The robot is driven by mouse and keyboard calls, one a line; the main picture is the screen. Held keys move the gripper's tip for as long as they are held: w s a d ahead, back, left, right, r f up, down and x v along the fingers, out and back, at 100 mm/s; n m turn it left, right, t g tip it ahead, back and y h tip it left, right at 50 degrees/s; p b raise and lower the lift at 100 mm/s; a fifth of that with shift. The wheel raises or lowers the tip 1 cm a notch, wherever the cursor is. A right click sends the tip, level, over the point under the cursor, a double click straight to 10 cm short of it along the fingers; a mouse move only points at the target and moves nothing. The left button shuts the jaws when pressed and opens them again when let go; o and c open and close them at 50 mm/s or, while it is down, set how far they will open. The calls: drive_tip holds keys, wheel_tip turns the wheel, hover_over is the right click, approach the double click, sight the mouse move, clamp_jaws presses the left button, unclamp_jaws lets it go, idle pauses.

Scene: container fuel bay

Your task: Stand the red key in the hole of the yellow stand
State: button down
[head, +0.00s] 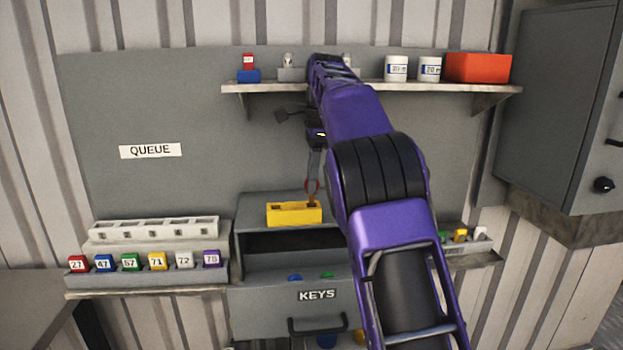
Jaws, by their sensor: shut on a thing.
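The yellow stand (284,215) sits on top of the grey key cabinet in the head view. My gripper (314,172) points down above the right part of the stand.
The KEYS drawer (290,312) below is partly open, with coloured things inside. Numbered tags (131,262) stand in a row at left under a white slotted rack (152,230). A shelf (450,88) above holds mugs and a red box (478,68). My arm hides much of the right side.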

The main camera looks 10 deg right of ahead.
drive_tip(key=shift+f, duration=0.5)
drive_tip(key=shift+f, duration=0.1)
drive_tip(key=shift+f+b, duration=0.3)
drive_tip(key=shift+f, duration=0.3)
drive_tip(key=shift+f+p, duration=0.15)
drive_tip(key=shift+p, duration=0.15)
drive_tip(key=c, duration=0.8)
unclamp_jaws()
drive_tip(key=shift+o, duration=0.2)
drive_tip(key=r, duration=0.6)
drive_tip(key=shift+w+d+r+p, duration=0.1)
drive_tip(key=shift+d+r+p, duration=0.2)
drive_tip(key=shift+d, duration=0.1)
drive_tip(key=shift+r, duration=0.4)
